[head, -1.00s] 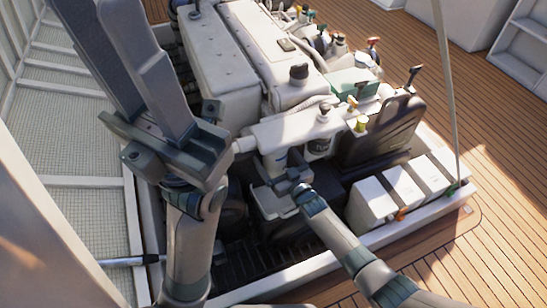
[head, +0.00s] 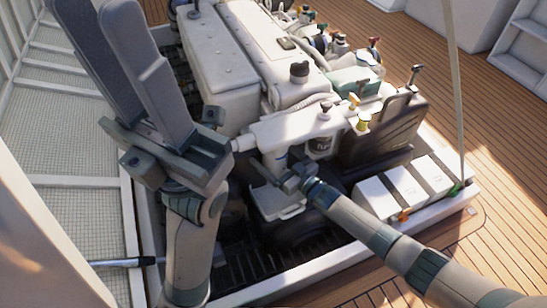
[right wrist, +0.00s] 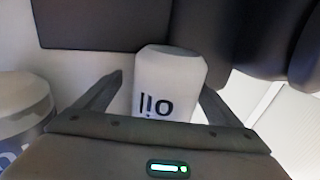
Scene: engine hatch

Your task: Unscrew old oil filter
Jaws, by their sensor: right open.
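The oil filter (right wrist: 168,85) is a white cylinder with dark lettering that appears upside down in the right wrist view. It stands between the two spread fingers of my right gripper (right wrist: 160,95), with visible room on both sides. In the head view the filter (head: 276,161) hangs under the white housing at the engine's near end, and my right gripper (head: 284,177) is at its lower part, partly covering it. My left gripper (head: 108,20) is raised at the left with its long fingers pointing up, holding nothing visible. Its fingers overlap in view, so their gap is unclear.
A dark-labelled fuel filter (head: 320,145) hangs just right of the oil filter. A pale tray (head: 278,203) lies below. White boxes (head: 405,187) line the hatch's right side. A pale vertical rod (head: 455,90) rises at the right hatch edge.

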